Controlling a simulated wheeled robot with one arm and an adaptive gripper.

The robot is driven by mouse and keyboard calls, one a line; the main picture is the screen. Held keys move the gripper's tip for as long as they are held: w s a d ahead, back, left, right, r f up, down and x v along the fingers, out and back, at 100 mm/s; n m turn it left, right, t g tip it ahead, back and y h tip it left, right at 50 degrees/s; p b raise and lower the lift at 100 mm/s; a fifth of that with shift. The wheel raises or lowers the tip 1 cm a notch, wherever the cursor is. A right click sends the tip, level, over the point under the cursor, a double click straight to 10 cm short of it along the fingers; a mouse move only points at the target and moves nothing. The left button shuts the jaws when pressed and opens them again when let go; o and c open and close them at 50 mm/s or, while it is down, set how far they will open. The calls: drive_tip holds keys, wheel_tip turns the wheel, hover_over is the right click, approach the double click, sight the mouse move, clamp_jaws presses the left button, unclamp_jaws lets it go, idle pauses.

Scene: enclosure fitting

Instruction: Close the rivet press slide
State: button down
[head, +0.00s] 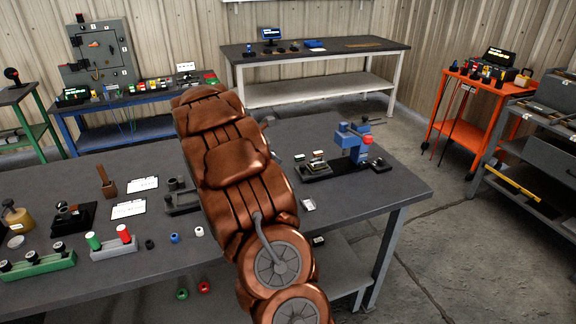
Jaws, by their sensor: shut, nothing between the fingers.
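The rivet press (358,150) stands at the right end of the near grey workbench. It has a blue upright body and head with a red part on its side. Its dark slide base (315,172) reaches out to the left of the blue body, with a small light-topped piece on it. The slide looks drawn out from under the head, but its exact position is too small to tell. My copper-coloured arm crosses the bench to the left of the press.
The near workbench (408,193) holds a green rack (38,264), a grey holder with green and red cylinders (112,243), and white cards left of my arm. The bench is clear right of the press. An orange cart (465,115) and grey shelving stand farther right.

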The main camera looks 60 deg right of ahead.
sight(300, 170)
drive_tip(key=shift+n, duration=0.3)
drive_tip(key=x, duration=0.3)
drive_tip(key=p+x, duration=0.1)
drive_tip(key=x, duration=0.3)
drive_tip(key=w+d+p+x, duration=0.1)
drive_tip(key=x, duration=0.3)
drive_tip(key=shift+d+r, duration=0.15)
